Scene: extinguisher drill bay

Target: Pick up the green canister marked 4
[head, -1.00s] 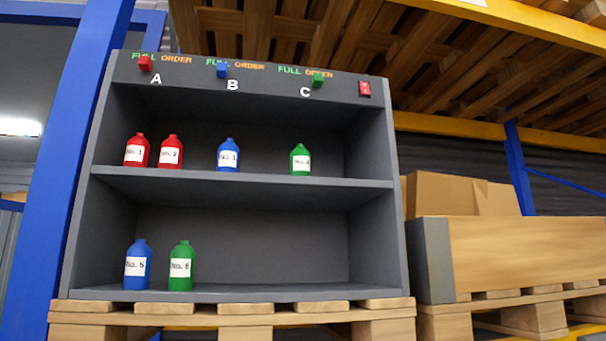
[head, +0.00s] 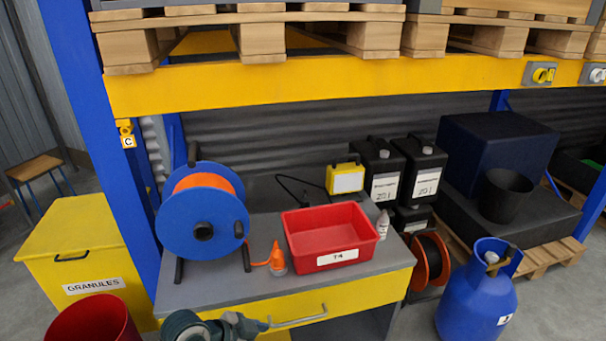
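The green canister marked 4 is not in this head view, and neither is the cabinet with the canisters. A dark grey-green jointed part (head: 185,326), apparently my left arm, shows at the bottom edge in front of the workbench. My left gripper (head: 252,325) seems to be at its right end, close to the yellow drawer; it is small and cut off, so I cannot tell whether it is open or shut. No canister shows at it. My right gripper is not in view.
A yellow granules bin (head: 75,250) is left; a blue gas cylinder (head: 475,300) stands right. A pallet (head: 260,35) lies above.

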